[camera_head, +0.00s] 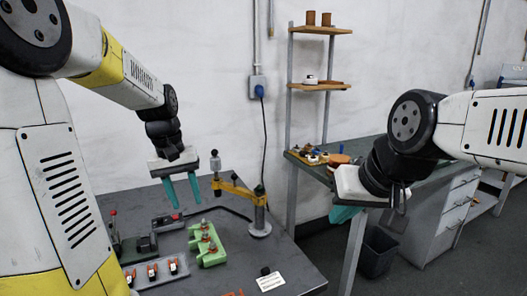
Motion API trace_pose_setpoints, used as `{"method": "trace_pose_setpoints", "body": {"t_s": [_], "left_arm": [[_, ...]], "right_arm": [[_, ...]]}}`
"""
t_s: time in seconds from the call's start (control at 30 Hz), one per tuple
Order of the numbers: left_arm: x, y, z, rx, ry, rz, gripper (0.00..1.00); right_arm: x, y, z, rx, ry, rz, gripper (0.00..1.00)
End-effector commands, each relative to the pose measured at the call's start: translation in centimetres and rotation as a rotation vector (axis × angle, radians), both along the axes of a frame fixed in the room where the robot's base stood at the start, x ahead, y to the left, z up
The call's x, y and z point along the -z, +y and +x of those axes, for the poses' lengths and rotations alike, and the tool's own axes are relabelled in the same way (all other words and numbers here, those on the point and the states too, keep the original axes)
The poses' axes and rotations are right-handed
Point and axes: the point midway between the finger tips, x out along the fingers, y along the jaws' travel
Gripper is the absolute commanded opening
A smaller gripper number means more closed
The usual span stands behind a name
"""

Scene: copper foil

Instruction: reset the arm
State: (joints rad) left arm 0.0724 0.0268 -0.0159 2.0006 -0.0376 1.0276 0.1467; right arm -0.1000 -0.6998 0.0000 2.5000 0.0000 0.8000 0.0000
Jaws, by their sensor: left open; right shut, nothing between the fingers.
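My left gripper (186,203) has two teal fingers that point down and stand apart with nothing between them. It hangs above the dark workbench (232,277), to the left of a yellow arm fixture. My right gripper (343,214) is at the right, in front of the second bench. Its teal fingertips show only in part below its white body, and they are shut and empty. My wrist and arm hide part of that bench.
A green fixture (208,247), a yellow arm fixture (240,192) and a dark clamp device (139,246) stand on the workbench. A second bench (372,151) with a shelf post is behind. A dark bin (377,252) stands on the floor.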

Motion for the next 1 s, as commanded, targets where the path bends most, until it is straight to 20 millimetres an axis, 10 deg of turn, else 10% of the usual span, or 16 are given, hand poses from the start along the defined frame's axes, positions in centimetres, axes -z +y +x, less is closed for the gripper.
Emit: {"method": "trace_pose_setpoints", "body": {"t_s": [0.2, 0.5, 1.0], "left_arm": [[-4.3, -2.9, -6.3, 0.103, -0.21, 0.002, 0.42], [-5.7, -5.5, -13.3, 0.216, -0.441, 0.004, 0.42], [-5.5, -6.0, -14.9, 0.242, -0.499, 0.006, 0.42]], "right_arm": [[0.0, 0.0, 0.0, 0.0, 0.0, 0.0, 0.0], [0.0, 0.0, 0.0, 0.0, 0.0, 0.0, 0.0], [0.0, 0.0, 0.0, 0.0, 0.0, 0.0, 0.0]]}}
